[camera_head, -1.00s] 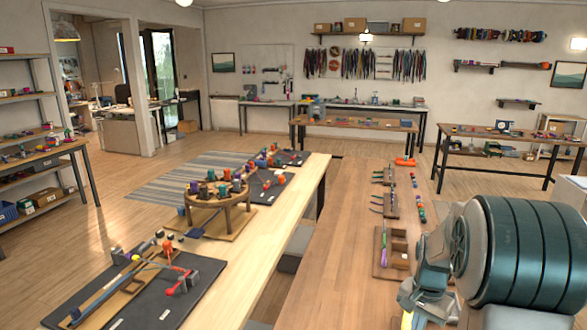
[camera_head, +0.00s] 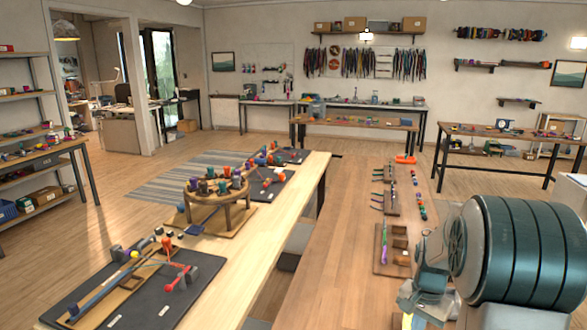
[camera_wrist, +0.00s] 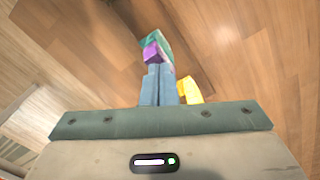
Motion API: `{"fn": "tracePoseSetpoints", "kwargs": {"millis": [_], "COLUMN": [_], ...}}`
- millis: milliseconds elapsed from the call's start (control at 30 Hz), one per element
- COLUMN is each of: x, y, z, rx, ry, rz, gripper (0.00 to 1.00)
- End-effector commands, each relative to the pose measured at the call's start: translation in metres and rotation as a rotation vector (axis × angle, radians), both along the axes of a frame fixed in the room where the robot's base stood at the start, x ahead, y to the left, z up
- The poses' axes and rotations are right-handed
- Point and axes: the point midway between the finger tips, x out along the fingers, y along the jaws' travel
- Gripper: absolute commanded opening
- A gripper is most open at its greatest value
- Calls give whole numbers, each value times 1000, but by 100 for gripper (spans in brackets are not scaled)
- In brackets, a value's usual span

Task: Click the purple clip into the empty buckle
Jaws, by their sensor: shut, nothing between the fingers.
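In the head view, a slim purple piece (camera_head: 384,252) lies on a small wooden board on the right-hand bench; it may be the purple clip. My gripper (camera_wrist: 158,68) shows in the wrist view as two blue-grey fingers held together, shut. A purple block (camera_wrist: 152,52) and a teal piece (camera_wrist: 156,40) show at or just beyond the fingertips. I cannot tell whether they touch the fingers or what they belong to. In the head view my arm is at the lower right, with the fingertips not clearly visible. I cannot make out which buckle is empty.
A dark mat (camera_head: 190,305) with posts and a blue strip lies on the pale bench at left. A round wooden stand (camera_head: 217,204) holds several coloured pieces. Small coloured parts (camera_head: 421,212) line the right-hand bench. Its front left surface (camera_head: 335,285) is clear.

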Motion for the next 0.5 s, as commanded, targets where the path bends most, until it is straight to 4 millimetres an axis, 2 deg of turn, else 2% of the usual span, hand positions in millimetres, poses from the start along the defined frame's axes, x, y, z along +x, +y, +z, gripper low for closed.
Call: {"fn": "tracePoseSetpoints", "kwargs": {"millis": [300,500], "x": [0,0], "y": [0,0], "z": [-2,9], "rx": [0,-1], "ry": [0,-1], "rz": [0,0], "gripper": [0,0]}}
